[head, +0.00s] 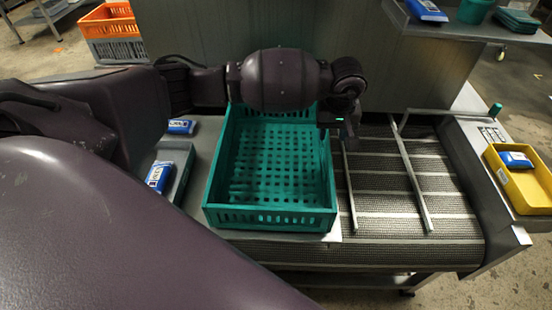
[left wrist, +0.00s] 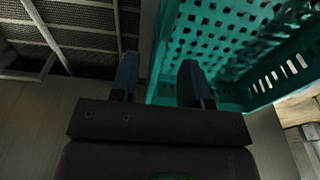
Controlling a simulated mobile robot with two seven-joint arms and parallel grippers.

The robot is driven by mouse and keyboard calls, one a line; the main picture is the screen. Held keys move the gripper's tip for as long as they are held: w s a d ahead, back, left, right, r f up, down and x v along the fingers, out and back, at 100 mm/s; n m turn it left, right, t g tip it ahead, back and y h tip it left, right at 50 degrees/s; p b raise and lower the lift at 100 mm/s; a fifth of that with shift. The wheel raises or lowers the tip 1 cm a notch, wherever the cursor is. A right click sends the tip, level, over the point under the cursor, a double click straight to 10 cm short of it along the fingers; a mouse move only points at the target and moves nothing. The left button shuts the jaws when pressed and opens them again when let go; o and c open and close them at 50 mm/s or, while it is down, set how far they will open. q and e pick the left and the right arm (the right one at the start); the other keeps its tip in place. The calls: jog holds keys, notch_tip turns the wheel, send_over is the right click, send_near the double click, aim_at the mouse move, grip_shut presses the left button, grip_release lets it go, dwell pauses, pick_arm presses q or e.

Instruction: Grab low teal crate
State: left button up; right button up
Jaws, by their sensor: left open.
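The low teal crate (head: 270,218) is empty and stands on the steel surface at the left of the conveyor. Its slotted floor and front wall show in the head view; my left arm hides part of its back. My left gripper (head: 340,138) is at the crate's right wall, toward the back. In the left wrist view, the open fingers of my left gripper (left wrist: 158,78) appear on either side of the wall of the teal crate (left wrist: 240,30), one outside and one over the inside. I cannot tell whether they touch it. My right gripper is not in view.
The mesh conveyor (head: 445,200) with metal guide rails (head: 410,180) lies right of the crate. A yellow bin (head: 525,190) holds a blue-and-white pack. More packs (head: 158,177) lie left of the crate. Orange and grey crates (head: 110,20) stand at the back left.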

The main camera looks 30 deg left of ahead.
aim_at(329, 146)
pick_arm(q)
notch_tip(329, 146, down, 4)
jog(key=shift+w+a+r, duration=0.1)
jog(key=shift+w+r, duration=0.05)
jog(key=shift+r, duration=0.1)
jog(key=shift+f, duration=0.6)
jog(key=f, duration=0.4)
jog(key=shift+w+a+f, duration=0.1)
jog(key=shift+a, duration=0.1)
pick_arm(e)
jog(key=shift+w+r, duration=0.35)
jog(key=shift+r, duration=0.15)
pick_arm(q)
grip_shut()
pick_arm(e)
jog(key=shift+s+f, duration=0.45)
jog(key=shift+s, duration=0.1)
